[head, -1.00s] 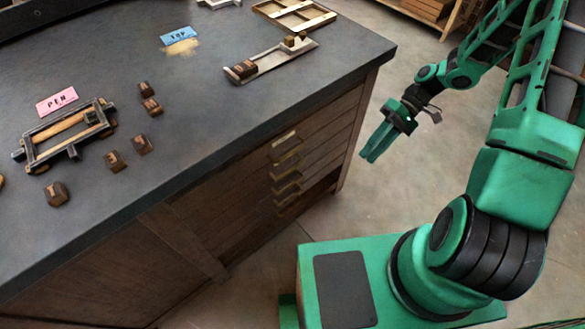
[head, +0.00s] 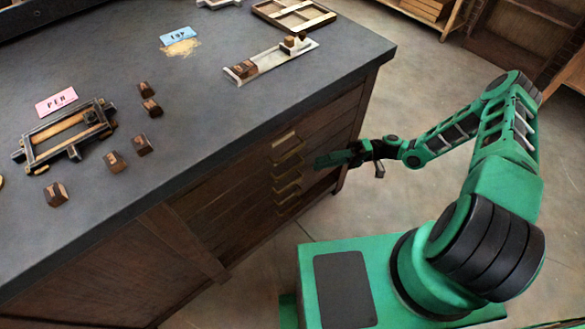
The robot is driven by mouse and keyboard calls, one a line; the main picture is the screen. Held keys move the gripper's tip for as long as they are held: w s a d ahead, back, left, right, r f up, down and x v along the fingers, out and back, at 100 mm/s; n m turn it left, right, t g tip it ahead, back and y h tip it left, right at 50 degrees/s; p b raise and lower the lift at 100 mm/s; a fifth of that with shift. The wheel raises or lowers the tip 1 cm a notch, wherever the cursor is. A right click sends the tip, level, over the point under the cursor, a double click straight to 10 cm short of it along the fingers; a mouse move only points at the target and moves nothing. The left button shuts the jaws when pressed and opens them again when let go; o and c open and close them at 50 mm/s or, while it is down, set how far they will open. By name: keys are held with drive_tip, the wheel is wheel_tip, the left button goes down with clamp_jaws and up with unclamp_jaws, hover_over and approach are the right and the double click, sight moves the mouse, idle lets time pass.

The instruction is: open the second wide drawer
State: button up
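The dark wooden cabinet (head: 225,215) has a stack of wide drawers on its right part, with brass-coloured pulls one above another. The top pull (head: 287,146) is the largest in view. The second drawer's pull (head: 287,161) sits just below it, and more pulls follow underneath. The drawers look shut. My gripper (head: 319,163) points left toward the drawer fronts, at about the height of the second pull in the picture. A small gap shows between its tips and the pulls. Its fingers overlap from this angle, so their opening is unclear.
The dark worktop (head: 215,110) above overhangs the drawers. It bears a wooden frame (head: 68,133) by a pink card, loose type blocks (head: 115,161), a blue card (head: 178,36) and a narrow metal tray (head: 268,62). Open floor (head: 420,75) lies right of the cabinet.

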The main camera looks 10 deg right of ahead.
sight(292, 170)
drive_tip(key=x, duration=1.1)
clamp_jaws()
drive_tip(key=shift+d, duration=0.1)
drive_tip(key=shift+f, duration=0.15)
idle(1.1)
